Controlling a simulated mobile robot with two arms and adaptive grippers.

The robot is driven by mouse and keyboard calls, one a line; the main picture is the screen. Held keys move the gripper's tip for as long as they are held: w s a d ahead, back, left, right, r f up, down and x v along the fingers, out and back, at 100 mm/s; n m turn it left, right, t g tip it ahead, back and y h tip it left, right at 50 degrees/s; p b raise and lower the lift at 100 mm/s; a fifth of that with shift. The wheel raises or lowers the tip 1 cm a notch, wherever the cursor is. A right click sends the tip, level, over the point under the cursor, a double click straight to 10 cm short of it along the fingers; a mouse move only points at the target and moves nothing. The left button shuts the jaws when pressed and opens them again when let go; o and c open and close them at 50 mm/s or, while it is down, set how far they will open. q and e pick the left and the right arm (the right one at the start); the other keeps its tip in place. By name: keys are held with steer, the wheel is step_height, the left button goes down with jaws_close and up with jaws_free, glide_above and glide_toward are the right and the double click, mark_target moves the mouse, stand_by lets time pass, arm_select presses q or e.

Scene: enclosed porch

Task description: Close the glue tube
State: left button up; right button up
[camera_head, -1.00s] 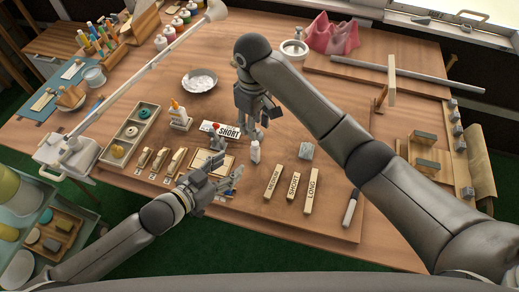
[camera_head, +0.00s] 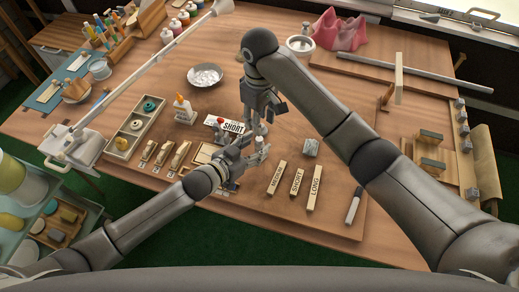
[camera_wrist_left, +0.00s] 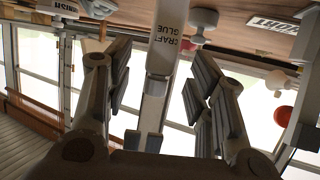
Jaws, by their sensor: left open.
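The glue tube (camera_wrist_left: 166,45) is white with dark "CRAFT GLUE" lettering and shows inverted in the left wrist view, between the spread fingers. In the head view the tube is mostly hidden behind my left gripper (camera_head: 247,158), near the middle front of the table. My left gripper is open, with its fingers on either side of the tube and a visible gap to each. I cannot tell whether the tube has its cap on. My right gripper (camera_head: 258,122) points down just behind the left one; its fingertips are too small and partly hidden to judge.
A "SHORT" sign (camera_head: 233,127) and a red-topped knob (camera_head: 220,121) stand close behind the left gripper.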

arm_select(q)
steer(key=shift+w+d, duration=0.15)
steer(key=shift+c, duration=0.3)
jaws_close()
arm_select(e)
steer(key=o, duration=0.6)
steer(key=shift+c, duration=0.2)
step_height(320, 180, up, 12)
stand_by(0.3)
arm_select(q)
steer(key=shift+o, duration=0.2)
jaws_free()
